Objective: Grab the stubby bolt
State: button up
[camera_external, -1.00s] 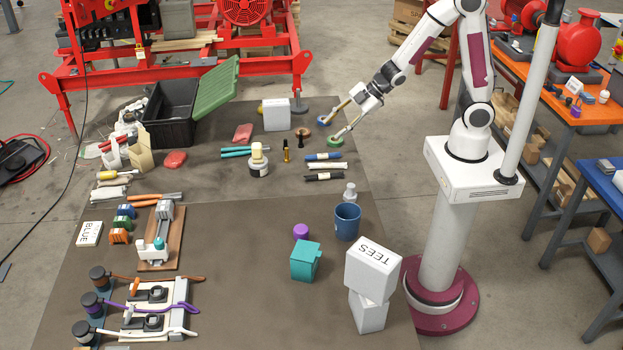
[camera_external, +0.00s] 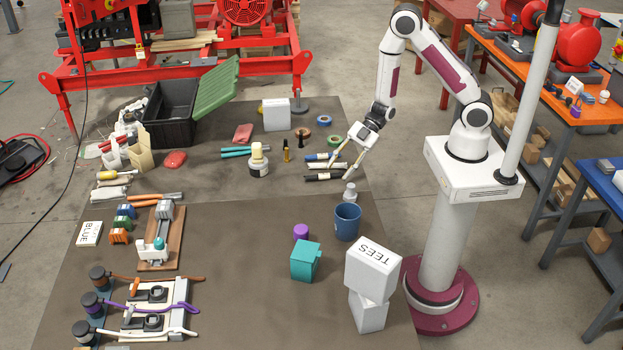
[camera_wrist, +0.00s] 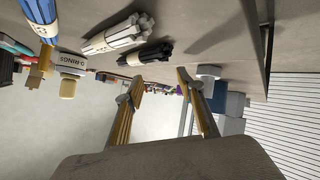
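Two small upright bolt-like pieces stand on the mat in the external view, a brass one (camera_external: 286,151) and a dark one (camera_external: 301,140). I cannot tell surely which is the stubby bolt. My gripper (camera_external: 342,170) is to their right and nearer the front, above the right ends of the rod bundles. Its fingers are apart and nothing is between them. In the wrist view my gripper (camera_wrist: 155,88) is also open and empty. A brass piece (camera_wrist: 36,75) shows there at the left, beside the O-rings bottle (camera_wrist: 71,64).
Blue (camera_external: 322,156), white (camera_external: 318,167) and black (camera_external: 321,177) rod bundles lie close to my gripper. A white bottle (camera_external: 350,192) and blue cup (camera_external: 347,222) stand just in front. The O-rings bottle (camera_external: 259,163) stands left of the brass piece.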

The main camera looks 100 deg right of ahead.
aim_at(358, 191)
jog(key=shift+s+a+f+y, duration=0.65)
jog(key=shift+s+a+y, duration=0.25)
jog(key=shift+a, duration=0.1)
jog(key=shift+s+a+f+y, duration=0.2)
jog(key=shift+s+a+y, duration=0.25)
jog(key=shift+s, duration=0.05)
jog(key=shift+s+a+f+y, duration=0.15)
jog(key=shift+s+a+y, duration=0.3)
jog(key=shift+s+a+m+t+y, duration=0.3)
jog(key=shift+s+t+y, duration=0.1)
jog(key=shift+s, duration=0.15)
jog(key=shift+s+a+m+t+y, duration=0.2)
jog(key=shift+s+m+t+y, duration=0.1)
jog(key=shift+s+y, duration=0.15)
jog(key=shift+s+r+m+t+y, duration=0.1)
jog(key=shift+s+m+t+y, duration=0.25)
jog(key=shift+s+m+t, duration=0.4)
jog(key=shift+a, duration=0.1)
jog(key=shift+x, duration=1.15)
jog(key=shift+w, duration=0.1)
jog(key=shift+w+a+r, duration=0.1)
